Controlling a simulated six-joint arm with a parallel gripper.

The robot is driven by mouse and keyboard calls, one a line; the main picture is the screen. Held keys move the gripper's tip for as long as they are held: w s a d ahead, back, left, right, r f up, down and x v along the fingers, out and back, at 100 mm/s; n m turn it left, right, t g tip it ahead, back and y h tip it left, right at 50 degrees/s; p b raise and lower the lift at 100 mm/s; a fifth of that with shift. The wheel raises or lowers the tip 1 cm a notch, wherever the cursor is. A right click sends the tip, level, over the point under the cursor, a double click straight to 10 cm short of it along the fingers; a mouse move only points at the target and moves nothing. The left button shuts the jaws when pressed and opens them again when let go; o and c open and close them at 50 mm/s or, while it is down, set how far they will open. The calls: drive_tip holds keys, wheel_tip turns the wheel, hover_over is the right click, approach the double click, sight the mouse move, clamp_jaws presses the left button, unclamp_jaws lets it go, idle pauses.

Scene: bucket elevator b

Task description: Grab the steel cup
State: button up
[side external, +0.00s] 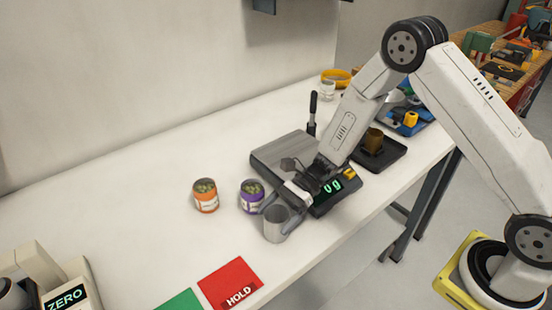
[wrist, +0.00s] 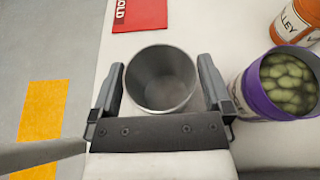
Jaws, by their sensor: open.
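The steel cup (side external: 276,224) is a plain grey metal cup standing on the white table, near its front edge. In the wrist view I look down into the empty steel cup (wrist: 161,78). My gripper (wrist: 163,72) is open, with one finger on each side of the cup; a narrow gap shows at the left, and contact at the right is hard to tell. In the side view my gripper (side external: 277,202) reaches down to the cup from the right, and part of the cup's rim and side is hidden by it.
A purple-labelled can (side external: 251,196) of green contents stands close beside the cup, near my right finger in the wrist view. An orange can (side external: 206,196) is further left. A scale (side external: 292,155) is behind. A red HOLD card (side external: 231,281) lies in front. Left table is mostly clear.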

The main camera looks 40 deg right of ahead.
idle(0.5)
drive_tip(key=c, duration=1)
drive_tip(key=shift+c, duration=0.2)
drive_tip(key=shift+r, duration=0.15)
drive_tip(key=shift+r, duration=0.8)
drive_tip(key=s+d+r, duration=0.4)
drive_tip(key=s+r, duration=0.7)
drive_tip(key=s, duration=0.2)
drive_tip(key=shift+s, duration=0.2)
